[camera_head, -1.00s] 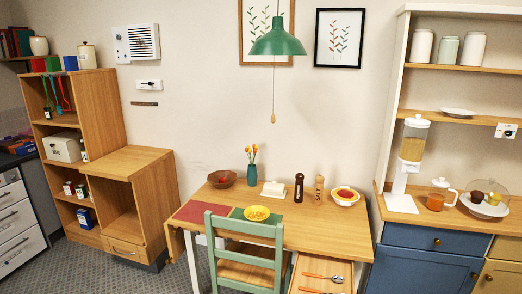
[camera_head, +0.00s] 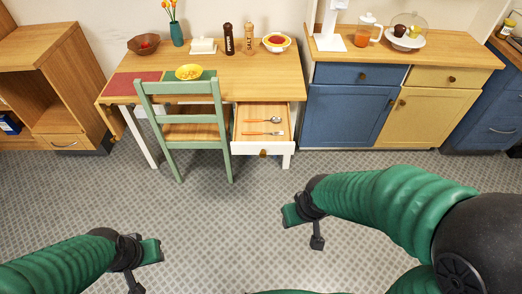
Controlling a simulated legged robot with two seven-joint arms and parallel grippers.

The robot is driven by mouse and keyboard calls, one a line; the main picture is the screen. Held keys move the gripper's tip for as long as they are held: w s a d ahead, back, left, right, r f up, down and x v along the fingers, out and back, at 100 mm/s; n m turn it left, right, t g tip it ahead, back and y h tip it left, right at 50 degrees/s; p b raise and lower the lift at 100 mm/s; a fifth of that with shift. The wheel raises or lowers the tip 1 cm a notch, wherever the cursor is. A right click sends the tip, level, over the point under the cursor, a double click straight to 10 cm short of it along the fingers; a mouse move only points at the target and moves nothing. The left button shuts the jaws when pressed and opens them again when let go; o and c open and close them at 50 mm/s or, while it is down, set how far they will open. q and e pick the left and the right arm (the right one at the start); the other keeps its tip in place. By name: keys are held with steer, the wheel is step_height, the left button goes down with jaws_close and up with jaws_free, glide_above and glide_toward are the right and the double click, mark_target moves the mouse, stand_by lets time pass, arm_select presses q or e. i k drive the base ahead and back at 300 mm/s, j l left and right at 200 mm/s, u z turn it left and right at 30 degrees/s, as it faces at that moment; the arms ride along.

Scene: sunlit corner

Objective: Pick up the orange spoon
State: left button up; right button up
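The open white drawer (camera_head: 240,140) under the wooden table holds two utensils lying crosswise. The nearer one has an orange handle (camera_head: 258,133) and a small head at its right end, too small to tell as spoon or fork. Behind it lies a spoon (camera_head: 273,120) with a rounded metallic bowl. My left gripper (camera_head: 145,268) is low at the lower left, empty, its fingers apart. My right gripper (camera_head: 303,229) is empty with its fingers apart, in front of and slightly right of the drawer. Neither gripper touches the drawer or utensils.
A green chair (camera_head: 188,130) stands close left of the drawer. The table (camera_head: 240,88) carries a yellow bowl (camera_head: 189,72), pepper mill (camera_head: 228,40), salt mill (camera_head: 249,38) and butter dish (camera_head: 203,46). A blue cabinet (camera_head: 344,115) stands right. The tiled floor before the drawer is clear.

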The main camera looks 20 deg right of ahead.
mark_target(276, 120)
steer(key=i+z, duration=0.1)
steer(key=z, duration=0.55)
steer(key=i+j+z, duration=0.35)
steer(key=j, duration=0.25)
steer(key=i+j+z, duration=0.15)
steer(key=i+j, duration=0.15)
steer(key=i+j+z, duration=0.2)
steer(key=j, duration=0.2)
steer(key=i+j+z, duration=0.15)
steer(key=j, duration=0.2)
steer(key=i+j, duration=0.2)
steer(key=j, duration=0.2)
steer(key=i+j, duration=0.15)
steer(key=j, duration=0.25)
steer(key=i+j, duration=0.2)
steer(key=j, duration=0.2)
steer(key=i+j, duration=0.15)
steer(key=j, duration=0.25)
